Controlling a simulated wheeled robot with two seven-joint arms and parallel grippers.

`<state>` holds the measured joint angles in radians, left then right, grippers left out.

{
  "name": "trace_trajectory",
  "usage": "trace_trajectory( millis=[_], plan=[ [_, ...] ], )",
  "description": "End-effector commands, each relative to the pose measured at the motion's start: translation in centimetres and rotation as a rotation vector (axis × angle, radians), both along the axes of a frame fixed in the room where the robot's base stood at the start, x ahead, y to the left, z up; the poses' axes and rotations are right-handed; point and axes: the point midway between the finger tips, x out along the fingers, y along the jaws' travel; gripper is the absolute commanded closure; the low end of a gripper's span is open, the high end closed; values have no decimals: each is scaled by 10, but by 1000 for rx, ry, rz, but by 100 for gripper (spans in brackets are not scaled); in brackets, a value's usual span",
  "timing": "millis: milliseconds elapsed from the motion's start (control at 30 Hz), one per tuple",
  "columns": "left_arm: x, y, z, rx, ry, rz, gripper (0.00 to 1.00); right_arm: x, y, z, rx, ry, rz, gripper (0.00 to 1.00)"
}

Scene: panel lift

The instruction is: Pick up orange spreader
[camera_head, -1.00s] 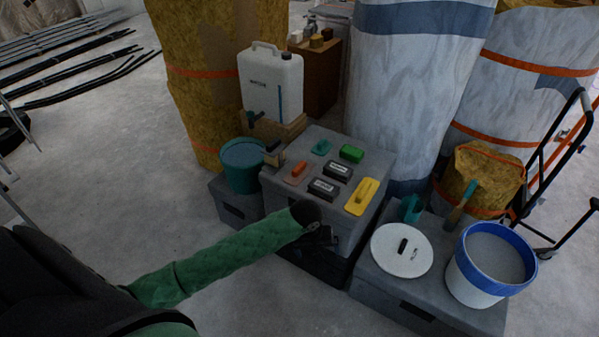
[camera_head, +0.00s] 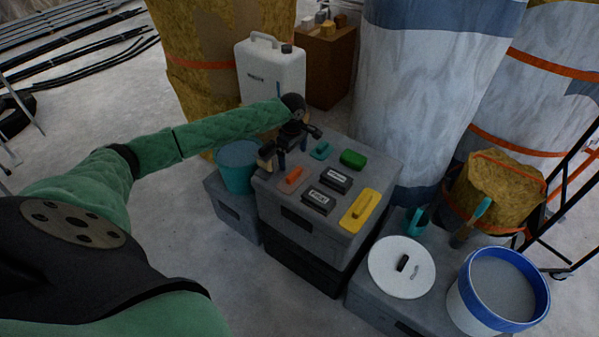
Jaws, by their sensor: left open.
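The orange spreader (camera_head: 293,177) lies near the left edge of the top of a grey box (camera_head: 325,239), its orange handle facing up. My left gripper (camera_head: 294,147) is open and empty above the back left part of that box, just behind the orange spreader and apart from it. The spreader is in plain view and not covered by my arm. My right gripper is not in view.
Black blocks (camera_head: 336,180), a teal float (camera_head: 321,150), a green one (camera_head: 353,159) and a yellow one (camera_head: 360,207) share the box top. A teal bucket (camera_head: 238,176) stands left, a white canister (camera_head: 270,75) behind, a blue-rimmed bucket (camera_head: 463,303) front right.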

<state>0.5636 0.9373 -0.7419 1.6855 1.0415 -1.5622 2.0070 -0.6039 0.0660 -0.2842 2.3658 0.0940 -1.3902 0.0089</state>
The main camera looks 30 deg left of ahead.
Motion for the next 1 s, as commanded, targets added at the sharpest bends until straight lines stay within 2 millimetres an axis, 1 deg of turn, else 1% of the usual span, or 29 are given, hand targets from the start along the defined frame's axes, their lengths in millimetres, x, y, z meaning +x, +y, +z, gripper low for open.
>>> trace_trajectory(
  millis=[367, 500, 600, 733, 933, 967, 1000],
  plan=[
    [-2, -3, -35, -1, 2, -2, 4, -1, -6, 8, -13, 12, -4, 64],
    [-4, -6, -54, 0, 1, -2, 4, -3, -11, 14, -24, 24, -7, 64],
    [-4, -5, -66, 1, 1, -2, 4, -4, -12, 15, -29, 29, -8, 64],
    [-4, -6, -73, 1, 0, -3, 4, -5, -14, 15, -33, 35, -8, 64],
    [-4, -6, -74, 0, 0, -3, 4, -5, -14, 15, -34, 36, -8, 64],
    [-4, -6, -74, 0, 0, -3, 6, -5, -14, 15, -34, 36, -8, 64],
    [-4, -6, -74, 0, 0, -3, 13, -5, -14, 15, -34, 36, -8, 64]
  ],
)
